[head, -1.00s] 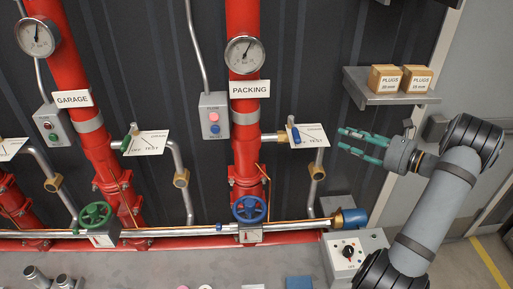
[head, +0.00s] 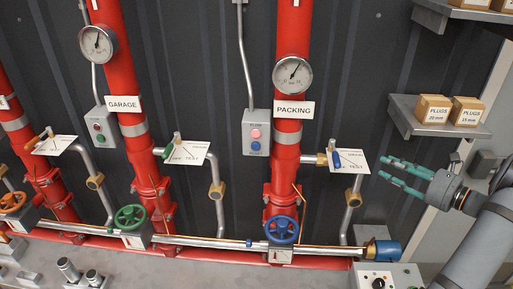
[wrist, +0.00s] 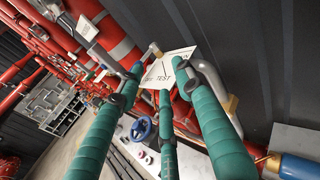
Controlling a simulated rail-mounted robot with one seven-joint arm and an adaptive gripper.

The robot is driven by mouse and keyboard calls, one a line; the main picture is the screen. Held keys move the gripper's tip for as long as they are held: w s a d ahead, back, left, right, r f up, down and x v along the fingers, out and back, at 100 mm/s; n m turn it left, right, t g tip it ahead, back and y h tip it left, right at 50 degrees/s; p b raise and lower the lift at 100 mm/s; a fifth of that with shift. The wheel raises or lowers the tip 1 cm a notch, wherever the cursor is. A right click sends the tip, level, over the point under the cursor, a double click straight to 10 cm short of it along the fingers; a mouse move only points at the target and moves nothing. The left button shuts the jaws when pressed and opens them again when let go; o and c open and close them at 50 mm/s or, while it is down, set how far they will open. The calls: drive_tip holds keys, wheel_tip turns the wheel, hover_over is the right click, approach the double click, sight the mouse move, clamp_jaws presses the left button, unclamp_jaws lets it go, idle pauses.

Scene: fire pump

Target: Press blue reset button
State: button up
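The blue reset button (head: 256,147) is on a grey control box (head: 256,120), just below a pink button (head: 256,133). The box is fixed left of the red PACKING pipe. My gripper (head: 384,168) has teal fingers and is at the right, beyond the PACKING pipe and its test card, well apart from the button. The fingers point left and are spread with nothing between them. In the wrist view my gripper (wrist: 160,78) shows its spread fingers over the pipework. I cannot make out the blue button in that view.
Between gripper and box stand the PACKING pipe (head: 289,175), a blue-handled valve with its test card (head: 352,160), and a bent side pipe. A shelf (head: 440,135) with PLUGS boxes hangs above my gripper. A blue handwheel (head: 282,230) sits below the box.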

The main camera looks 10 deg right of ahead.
drive_tip(key=shift+c, duration=1.3)
